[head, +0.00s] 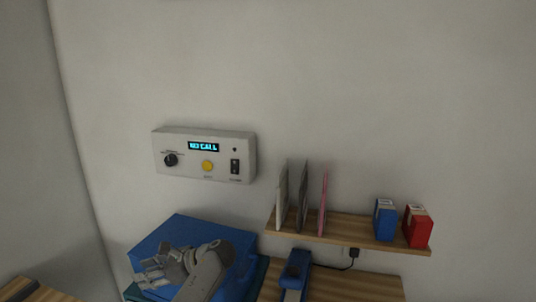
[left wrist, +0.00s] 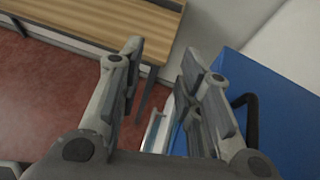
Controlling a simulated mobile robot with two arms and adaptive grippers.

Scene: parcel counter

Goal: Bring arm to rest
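My left gripper (head: 155,272) is at the bottom left of the head view, in front of a large blue box (head: 178,232). In the left wrist view its two fingers (left wrist: 161,60) stand apart with nothing held between them. The blue box (left wrist: 265,105) is to the right of the fingers there; whether a finger touches it I cannot tell. My right gripper is in neither view.
A wall panel (head: 204,155) reads "NO CALL". A wooden shelf (head: 345,232) holds upright thin items, a blue box (head: 385,220) and a red box (head: 417,227). A blue device (head: 295,272) stands below. A wooden table (left wrist: 110,22) and red floor (left wrist: 50,85) show.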

